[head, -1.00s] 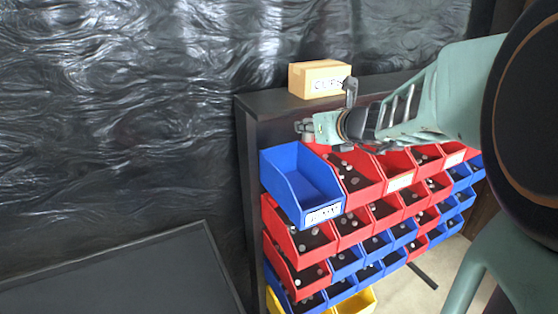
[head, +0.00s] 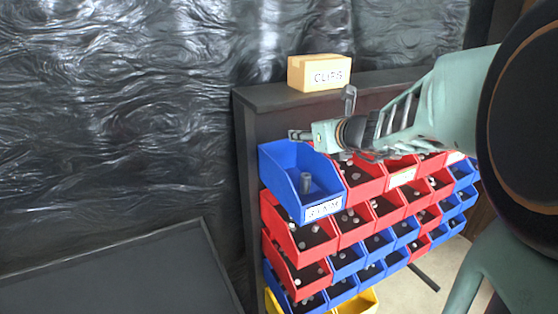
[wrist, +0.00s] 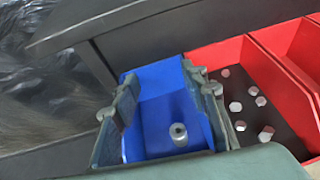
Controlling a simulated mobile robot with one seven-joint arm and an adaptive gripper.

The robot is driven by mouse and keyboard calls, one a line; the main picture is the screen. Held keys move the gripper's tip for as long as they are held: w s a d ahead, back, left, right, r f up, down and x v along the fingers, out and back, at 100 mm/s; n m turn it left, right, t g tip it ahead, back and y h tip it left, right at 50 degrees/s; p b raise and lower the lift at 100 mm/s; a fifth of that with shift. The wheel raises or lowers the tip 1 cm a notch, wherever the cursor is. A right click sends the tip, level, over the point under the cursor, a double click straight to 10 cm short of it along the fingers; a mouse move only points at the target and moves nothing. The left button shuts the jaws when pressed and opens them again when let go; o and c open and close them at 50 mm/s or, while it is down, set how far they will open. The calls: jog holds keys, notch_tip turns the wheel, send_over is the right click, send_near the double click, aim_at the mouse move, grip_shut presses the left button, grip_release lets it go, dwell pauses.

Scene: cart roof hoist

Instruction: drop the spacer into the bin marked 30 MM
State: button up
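The blue bin (head: 275,160) is at the top left of the rack, its front label hard to read but looking like 30 MM. The spacer (head: 305,183), a grey cylinder, is inside this bin. In the wrist view the spacer (wrist: 179,134) shows roughly upright with a hole in its top, between and beyond the fingers; whether it rests on the bin floor I cannot tell for sure. My gripper (head: 300,135) is above the bin's back part. In the wrist view my gripper (wrist: 165,98) is open, its fingers apart with nothing held between them.
Red bins (head: 362,180) with small parts stand right of the blue bin, with more red, blue and yellow bins below. A box marked CLIPS (head: 319,73) sits on the rack top (head: 262,94). A dark panel (head: 120,270) lies at lower left.

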notch_tip(320, 180, up, 10)
dwell(0.9)
